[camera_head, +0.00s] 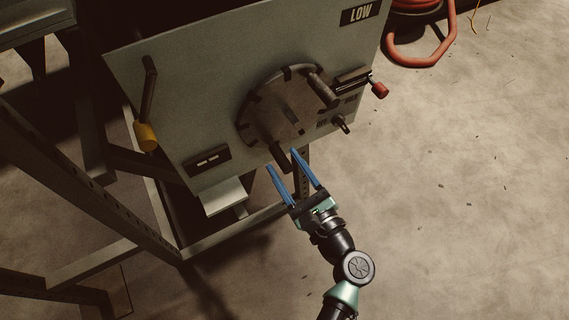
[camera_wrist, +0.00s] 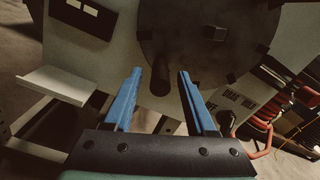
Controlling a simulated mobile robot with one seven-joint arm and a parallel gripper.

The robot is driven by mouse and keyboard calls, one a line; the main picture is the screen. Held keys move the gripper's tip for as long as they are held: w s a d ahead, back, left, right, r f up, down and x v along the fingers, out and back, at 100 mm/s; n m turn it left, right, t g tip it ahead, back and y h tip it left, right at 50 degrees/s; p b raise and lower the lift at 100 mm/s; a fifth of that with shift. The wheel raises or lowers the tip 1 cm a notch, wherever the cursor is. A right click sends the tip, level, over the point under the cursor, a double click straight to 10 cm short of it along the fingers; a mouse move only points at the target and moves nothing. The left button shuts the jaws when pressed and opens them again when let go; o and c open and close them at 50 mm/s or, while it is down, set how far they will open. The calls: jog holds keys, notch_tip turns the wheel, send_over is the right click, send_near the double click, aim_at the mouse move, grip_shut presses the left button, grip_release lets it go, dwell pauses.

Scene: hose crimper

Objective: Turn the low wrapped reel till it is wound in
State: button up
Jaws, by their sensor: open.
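The low reel (camera_head: 268,118) is a dark round disc on the grey panel, which bears a LOW label (camera_head: 360,13). A thick dark peg (camera_head: 324,90) sticks out at its upper right. Another peg (camera_head: 284,162) sticks out at its lower edge. My gripper (camera_head: 281,160) is open, with blue fingers pointing up at this lower peg. The disc (camera_wrist: 190,35) fills the top there.
A yellow-handled lever (camera_head: 147,135) hangs at the panel's left. A red-knobbed lever (camera_head: 379,89) and a small dark knob (camera_head: 341,124) sit right of the reel. A pale ledge (camera_head: 224,196) juts below. A red hose (camera_head: 430,60) lies on the open floor at right.

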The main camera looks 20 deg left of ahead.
jog(key=shift+w+a, duration=0.35)
jog(key=shift+a, duration=0.1)
grip_shut()
jog(key=shift+d, duration=0.1)
dwell(1.1)
